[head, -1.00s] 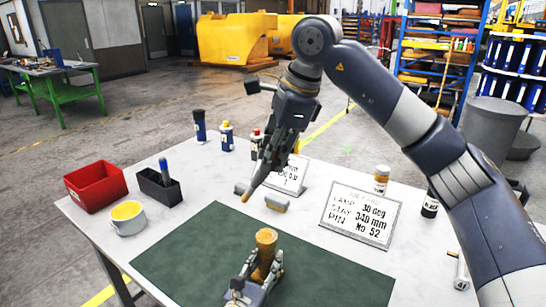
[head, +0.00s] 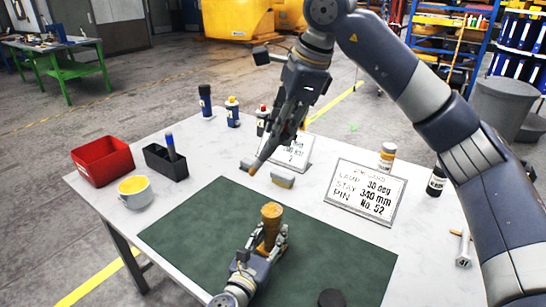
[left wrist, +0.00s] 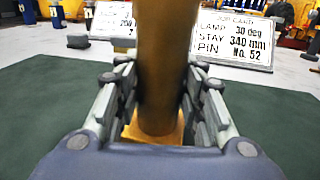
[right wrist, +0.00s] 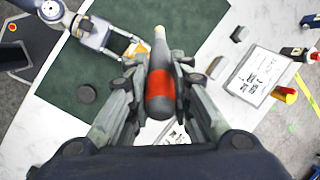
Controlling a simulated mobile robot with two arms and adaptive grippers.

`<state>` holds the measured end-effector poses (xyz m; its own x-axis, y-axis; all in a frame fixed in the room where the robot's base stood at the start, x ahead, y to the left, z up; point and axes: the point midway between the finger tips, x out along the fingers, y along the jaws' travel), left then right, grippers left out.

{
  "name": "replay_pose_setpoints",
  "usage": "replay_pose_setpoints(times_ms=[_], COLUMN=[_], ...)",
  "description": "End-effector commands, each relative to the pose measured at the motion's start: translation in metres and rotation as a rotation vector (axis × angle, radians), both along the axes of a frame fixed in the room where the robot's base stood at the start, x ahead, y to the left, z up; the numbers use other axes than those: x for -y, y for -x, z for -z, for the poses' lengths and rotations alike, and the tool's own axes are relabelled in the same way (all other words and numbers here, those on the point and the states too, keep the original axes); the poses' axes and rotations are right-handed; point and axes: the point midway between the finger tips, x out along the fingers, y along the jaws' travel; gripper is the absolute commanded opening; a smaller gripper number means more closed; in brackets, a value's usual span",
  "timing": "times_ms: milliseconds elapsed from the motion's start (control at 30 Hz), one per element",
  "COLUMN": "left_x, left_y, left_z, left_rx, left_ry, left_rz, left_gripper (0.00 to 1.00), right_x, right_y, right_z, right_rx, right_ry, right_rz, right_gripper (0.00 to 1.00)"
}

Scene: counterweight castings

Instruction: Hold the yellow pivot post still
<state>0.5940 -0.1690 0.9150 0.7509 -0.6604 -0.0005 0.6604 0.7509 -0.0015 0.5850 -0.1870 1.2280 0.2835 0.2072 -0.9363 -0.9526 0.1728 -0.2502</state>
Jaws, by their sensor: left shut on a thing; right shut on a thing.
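In the left wrist view the post (left wrist: 163,70) rises between the two fingers from a yellow base (left wrist: 160,135). My right gripper (head: 282,125) is in the air above and behind the post, shut on a dark tool with a red band (right wrist: 160,90).
Behind the mat are small grey blocks (head: 282,178) and a white job card (head: 365,193). A red bin (head: 102,161), a dark pen holder (head: 165,162) and a yellow-filled cup (head: 134,191) stand at left. A black disc (head: 331,298) lies on the mat's front part.

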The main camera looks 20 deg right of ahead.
Motion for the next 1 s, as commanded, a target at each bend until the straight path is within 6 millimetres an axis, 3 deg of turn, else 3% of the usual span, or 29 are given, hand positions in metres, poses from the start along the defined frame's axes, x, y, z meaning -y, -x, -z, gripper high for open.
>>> replay_pose_setpoints(times_ms=[367, 800, 1000], left_x=[0.000, 0.000, 0.000], left_y=[0.000, -0.001, -0.001], left_z=[-0.002, -0.002, -0.002], left_rx=[0.002, 0.003, 0.003], left_ry=[0.002, 0.001, 0.001], left_rz=[0.000, -0.001, 0.000], left_gripper=[0.00, 0.00, 0.00], right_x=[0.031, 0.032, 0.032], right_y=[0.034, 0.035, 0.035], right_z=[-0.024, 0.016, 0.022], right_rx=[0.127, 0.131, 0.132], right_ry=[0.026, 0.027, 0.025], right_rz=[0.068, 0.071, 0.071], right_gripper=[0.00, 0.00, 0.00])
